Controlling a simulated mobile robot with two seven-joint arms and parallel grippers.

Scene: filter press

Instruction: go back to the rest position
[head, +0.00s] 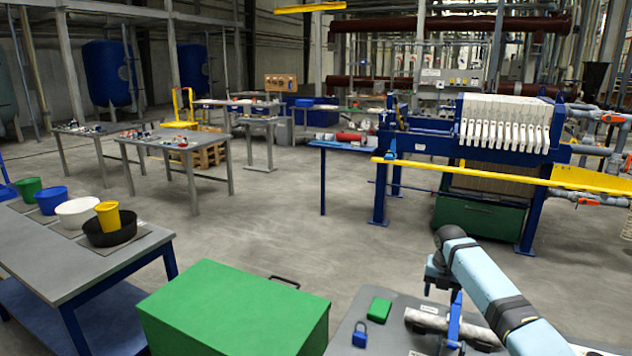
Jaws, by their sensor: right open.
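My right arm comes in from the lower right, and its wrist bends down over a grey table at the lower right. My right gripper (447,322) points down at the table and is open. My left gripper is not in view.
A blue padlock (360,334) and a small green block (379,309) lie left of the gripper. A large green box (235,310) stands further left. A grey bench (60,262) holds buckets. The filter press (505,125) stands behind, with open floor (290,225) between.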

